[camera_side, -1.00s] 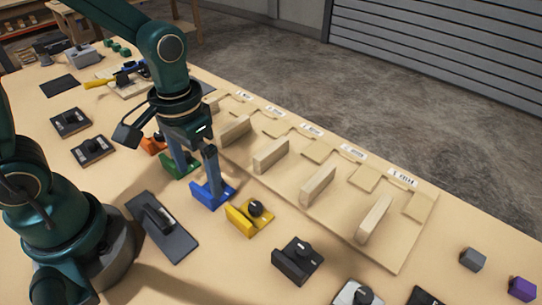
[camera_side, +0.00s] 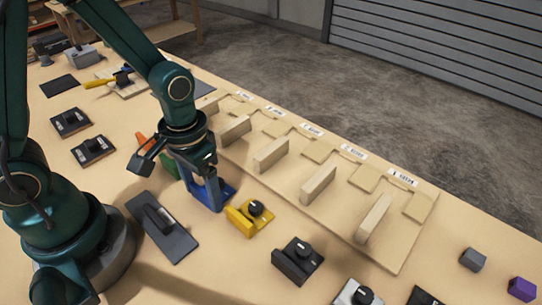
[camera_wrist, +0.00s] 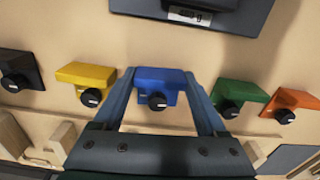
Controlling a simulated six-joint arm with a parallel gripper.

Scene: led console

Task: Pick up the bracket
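Several coloured brackets, each a block with a black knob, stand in a row on the table. The blue bracket (camera_side: 228,190) is under my gripper (camera_side: 208,192) in the side view, partly hidden by the fingers. In the wrist view the blue bracket (camera_wrist: 160,78) appears between the two fingertips of my gripper (camera_wrist: 160,74). The fingers are apart, one on each side of it; whether they touch it I cannot tell. The yellow bracket (camera_side: 246,220) is to the right of it in the side view. The green bracket (camera_wrist: 238,94) and orange bracket (camera_wrist: 293,103) are on its other side.
A wooden rack (camera_side: 402,257) with upright dividers and labelled slots lies behind the brackets. A dark plate with a raised block (camera_side: 163,228) lies in front. A black bracket (camera_side: 298,262) stands farther right.

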